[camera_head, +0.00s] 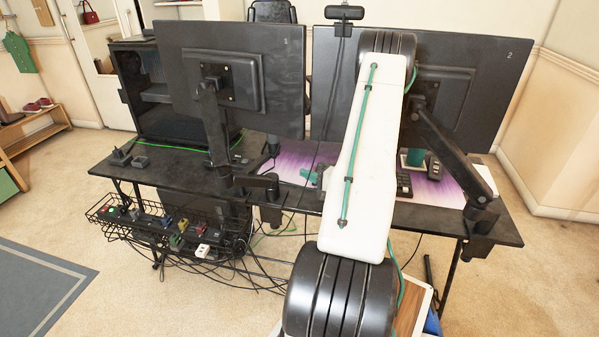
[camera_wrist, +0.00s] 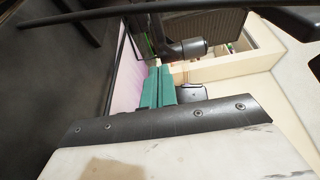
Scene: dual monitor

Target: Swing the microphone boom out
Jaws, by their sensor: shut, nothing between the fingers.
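My gripper (camera_wrist: 159,70) shows in the wrist view as two teal fingers side by side, shut and empty. A dark cylindrical piece (camera_wrist: 190,47) on a dark arm lies just beyond the fingertips; it may be the microphone and its boom, but I cannot tell for sure. I cannot tell whether the fingers touch it.
A left monitor (camera_head: 230,75) and a right monitor (camera_head: 465,85) stand on arms, backs toward me, on the black desk (camera_head: 180,165). A webcam (camera_head: 344,13) tops the right one. A wire basket (camera_head: 150,222) with cables hangs below.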

